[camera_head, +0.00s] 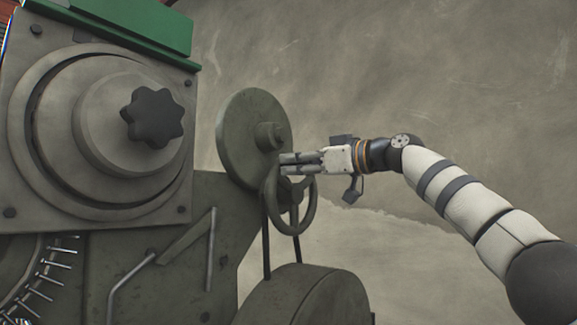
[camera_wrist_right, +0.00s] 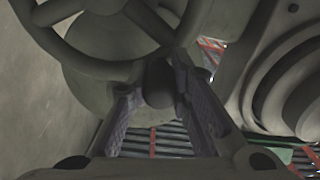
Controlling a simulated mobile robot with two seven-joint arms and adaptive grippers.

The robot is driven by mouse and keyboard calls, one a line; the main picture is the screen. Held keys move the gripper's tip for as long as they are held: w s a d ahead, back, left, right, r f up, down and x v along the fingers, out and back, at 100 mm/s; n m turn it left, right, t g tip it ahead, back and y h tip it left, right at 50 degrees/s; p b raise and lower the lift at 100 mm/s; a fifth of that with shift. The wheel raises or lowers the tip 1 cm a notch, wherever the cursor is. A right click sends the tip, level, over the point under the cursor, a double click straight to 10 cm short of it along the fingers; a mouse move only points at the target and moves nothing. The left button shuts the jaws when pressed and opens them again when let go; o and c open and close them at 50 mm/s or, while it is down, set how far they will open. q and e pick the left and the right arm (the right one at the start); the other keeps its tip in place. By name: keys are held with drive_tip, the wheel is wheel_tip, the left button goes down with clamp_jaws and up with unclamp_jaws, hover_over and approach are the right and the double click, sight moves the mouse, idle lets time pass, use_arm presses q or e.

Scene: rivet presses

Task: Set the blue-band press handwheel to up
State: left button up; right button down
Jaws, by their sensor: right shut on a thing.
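The handwheel (camera_head: 311,215) is a dark grey spoked ring on the side of a grey-green press. It also shows in the right wrist view, its rim and spokes (camera_wrist_right: 95,67) across the top. My right gripper (camera_head: 285,164) reaches in from the right at the wheel's upper part. In the right wrist view its fingers (camera_wrist_right: 158,88) are closed around a dark rounded handle (camera_wrist_right: 159,82) at the wheel's rim. The fingers hide part of the handle and rim. My left gripper is out of view. No blue band is clear on the visible press parts.
The press front (camera_head: 45,150) with a black lobed knob (camera_head: 152,116) and a green top piece (camera_head: 130,22) fills the left. A large disc (camera_head: 240,135) stands behind the wheel, and a rounded housing (camera_head: 290,295) lies below. Open space lies right, before a plain wall.

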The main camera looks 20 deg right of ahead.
drive_tip(key=shift+r, duration=0.2)
drive_tip(key=c, duration=1.7)
unclamp_jaws()
drive_tip(key=shift+o, duration=1.3)
drive_tip(key=shift+d+f, duration=0.1)
drive_tip(key=shift+s+a, duration=0.1)
drive_tip(key=shift+a, duration=0.1)
drive_tip(key=shift+d, duration=0.2)
drive_tip(key=v, duration=1.2)
drive_tip(key=shift+a, duration=0.2)
